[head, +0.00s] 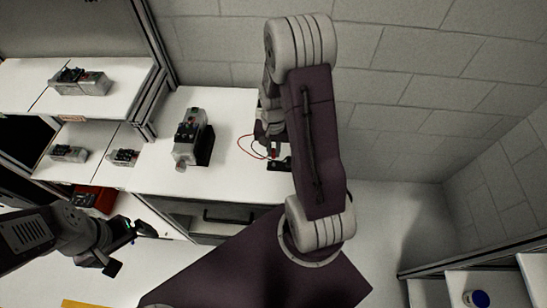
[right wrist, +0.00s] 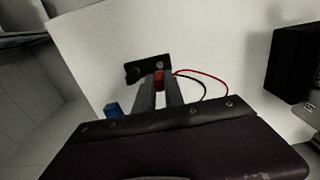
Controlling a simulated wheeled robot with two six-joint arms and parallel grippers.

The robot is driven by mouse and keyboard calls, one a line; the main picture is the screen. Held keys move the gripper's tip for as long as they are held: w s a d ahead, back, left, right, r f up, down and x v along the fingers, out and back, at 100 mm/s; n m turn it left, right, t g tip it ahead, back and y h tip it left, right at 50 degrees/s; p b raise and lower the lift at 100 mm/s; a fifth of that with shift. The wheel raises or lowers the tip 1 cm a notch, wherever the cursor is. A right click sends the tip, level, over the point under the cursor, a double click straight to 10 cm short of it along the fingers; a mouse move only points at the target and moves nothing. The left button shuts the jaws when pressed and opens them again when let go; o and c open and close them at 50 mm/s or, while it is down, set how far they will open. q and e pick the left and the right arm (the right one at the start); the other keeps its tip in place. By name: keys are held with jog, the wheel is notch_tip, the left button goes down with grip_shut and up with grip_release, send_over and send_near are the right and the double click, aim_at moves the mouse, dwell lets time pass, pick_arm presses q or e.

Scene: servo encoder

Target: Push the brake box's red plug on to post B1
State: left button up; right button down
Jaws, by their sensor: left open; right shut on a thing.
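My right gripper (right wrist: 160,92) is shut on the red plug (right wrist: 159,76), which shows between its fingertips in the right wrist view. The plug is at the near edge of a small black block (right wrist: 149,66) with round posts. I cannot tell whether it touches a post, and no B1 label is readable. In the head view the red plug (head: 273,153) sits just above the black block (head: 279,165), partly hidden by my right arm. A red wire (right wrist: 205,76) and a black wire curve to the right. My left gripper (head: 131,247) is open and empty, low at the left. I cannot identify the brake box.
A grey and black device (head: 190,137) stands on the white bench (head: 226,178), left of the block. Shelves with several similar devices (head: 79,82) are at the left. A small blue thing (right wrist: 111,109) is beside my right gripper. A brick wall stands behind.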

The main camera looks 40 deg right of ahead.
jog(key=shift+r, duration=0.45)
